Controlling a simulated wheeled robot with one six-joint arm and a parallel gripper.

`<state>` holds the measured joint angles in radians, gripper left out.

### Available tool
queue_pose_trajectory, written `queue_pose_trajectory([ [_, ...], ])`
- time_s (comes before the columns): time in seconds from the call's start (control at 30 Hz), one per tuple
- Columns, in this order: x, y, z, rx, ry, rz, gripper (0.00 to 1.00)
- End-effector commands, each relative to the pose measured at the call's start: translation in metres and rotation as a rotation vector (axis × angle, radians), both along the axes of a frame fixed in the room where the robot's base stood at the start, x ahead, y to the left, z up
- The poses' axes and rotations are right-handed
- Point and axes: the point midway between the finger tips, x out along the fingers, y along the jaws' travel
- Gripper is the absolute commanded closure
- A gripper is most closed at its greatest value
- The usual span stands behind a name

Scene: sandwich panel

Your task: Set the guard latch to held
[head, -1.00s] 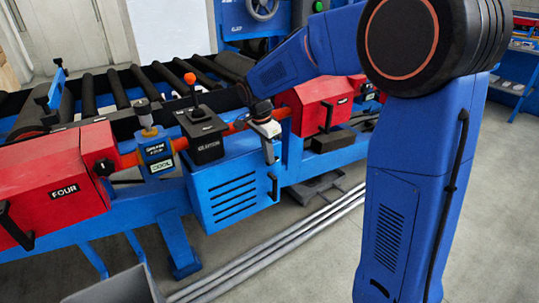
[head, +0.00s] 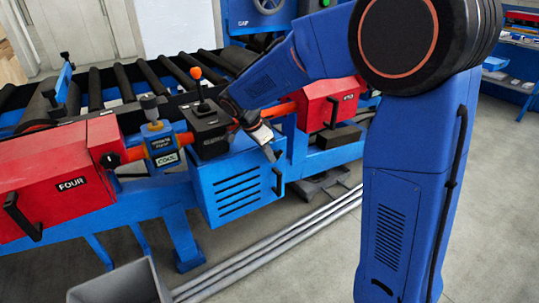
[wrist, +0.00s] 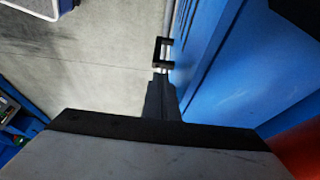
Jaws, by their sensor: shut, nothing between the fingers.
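I cannot make out which fitting is the guard latch; no readable label names it. A lever with an orange ball (head: 196,74) stands upright on a black box (head: 208,133) on the blue machine. Left of it is a grey-topped knob (head: 150,106) on a blue block above a "COOL" plate (head: 167,160). My gripper (head: 269,153) is shut and empty, pointing down in front of the machine, just right of the black box and near the blue vented cabinet (head: 236,188). In the wrist view its narrow dark fingers (wrist: 161,97) point toward the floor beside a blue face.
A red box marked "FOUR" (head: 72,184) is at left, another red box (head: 318,106) behind my gripper. A black handle (head: 278,182) juts from the cabinet's right side. Grey pipes (head: 270,243) and a grey bin (head: 118,283) lie in front. Open floor is at right.

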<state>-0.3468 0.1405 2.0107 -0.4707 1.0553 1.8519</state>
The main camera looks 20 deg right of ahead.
Motion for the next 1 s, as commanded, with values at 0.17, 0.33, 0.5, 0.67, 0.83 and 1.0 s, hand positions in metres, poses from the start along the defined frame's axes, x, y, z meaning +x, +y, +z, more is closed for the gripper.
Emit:
queue_pose_trajectory([
  [0.17,0.0,0.0,-0.001,0.0,0.0,0.0,1.0],
  [0.33,0.0,0.0,-0.001,0.0,0.0,0.0,1.0],
  [0.5,0.0,0.0,-0.001,0.0,0.0,0.0,1.0],
  [0.67,0.0,-0.001,0.0,0.0,0.0,0.0,1.0],
  [0.83,0.002,-0.006,0.002,0.0,0.0,-0.001,1.0],
  [1.0,0.004,-0.013,0.004,-0.002,0.0,-0.002,1.0],
])
